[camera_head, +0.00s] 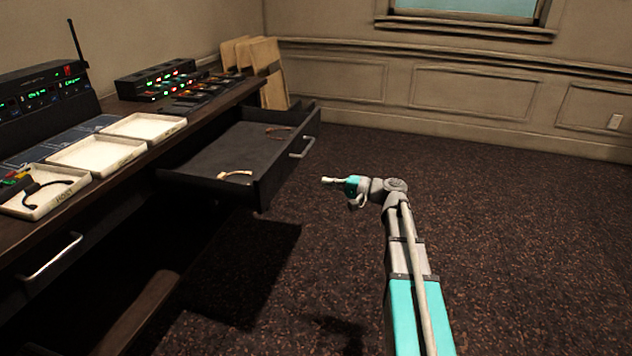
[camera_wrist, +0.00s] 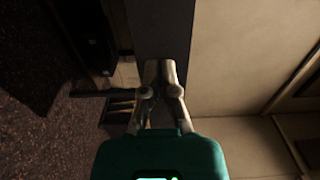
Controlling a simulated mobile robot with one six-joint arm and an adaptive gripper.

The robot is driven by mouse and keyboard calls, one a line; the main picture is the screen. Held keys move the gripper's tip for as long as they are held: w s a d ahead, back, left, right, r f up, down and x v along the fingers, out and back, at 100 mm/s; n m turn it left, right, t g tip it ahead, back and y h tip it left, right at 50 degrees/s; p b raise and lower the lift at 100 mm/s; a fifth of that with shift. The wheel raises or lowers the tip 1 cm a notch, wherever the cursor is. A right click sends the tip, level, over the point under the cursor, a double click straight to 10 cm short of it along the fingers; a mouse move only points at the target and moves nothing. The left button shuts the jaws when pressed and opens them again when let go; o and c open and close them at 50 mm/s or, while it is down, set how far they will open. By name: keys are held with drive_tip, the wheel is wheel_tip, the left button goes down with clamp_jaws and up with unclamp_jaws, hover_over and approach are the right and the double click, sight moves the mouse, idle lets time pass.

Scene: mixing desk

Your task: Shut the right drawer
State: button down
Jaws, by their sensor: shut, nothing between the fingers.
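The right drawer (camera_head: 230,150) is pulled well out from the desk (camera_head: 60,215), in the head view. Its dark front panel carries a metal bar handle (camera_head: 302,148). My gripper (camera_head: 326,181) is just to the right of the drawer front in the picture, with its fingers pointing left towards it. A visible gap separates the fingers from the handle in that view. In the wrist view my gripper (camera_wrist: 160,66) has its fingertips together with nothing between them. A dark surface lies beyond the tips there; I cannot tell which part it is.
Two small curved items (camera_head: 236,175) lie in the drawer. Another drawer handle (camera_head: 52,258) is at the near left. White trays (camera_head: 98,153) and lit equipment (camera_head: 155,82) stand on the desk. Boards (camera_head: 262,55) lean by the wall. The carpet right of the drawer is clear.

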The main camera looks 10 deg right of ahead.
sight(279, 174)
drive_tip(key=x, duration=1.3)
drive_tip(key=shift+w+a, duration=0.1)
drive_tip(key=shift+w, duration=0.1)
